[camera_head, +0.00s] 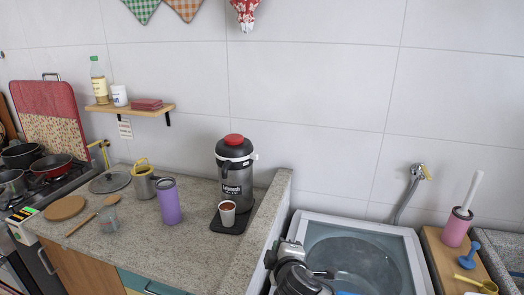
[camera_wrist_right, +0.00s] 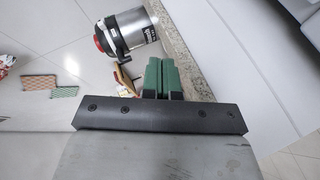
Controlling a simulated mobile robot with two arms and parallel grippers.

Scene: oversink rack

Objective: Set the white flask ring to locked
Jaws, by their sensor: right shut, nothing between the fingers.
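The flask (camera_head: 235,172) stands upright on a dark base on the counter in the head view, with a red top, black shoulder and grey body. A small white part (camera_head: 255,156) shows at its right shoulder; I cannot tell the ring's setting. In the right wrist view the flask (camera_wrist_right: 130,28) appears sideways, red top to the left, beyond my fingers. My right gripper (camera_wrist_right: 160,64) is shut and empty, its green fingers together and apart from the flask. My left gripper is not in view.
A small cup (camera_head: 227,214) stands right in front of the flask. A purple tumbler (camera_head: 168,201) and a pot (camera_head: 143,184) stand to its left. A raised counter edge (camera_head: 262,225) runs to its right, beside the washing tub (camera_head: 405,250).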

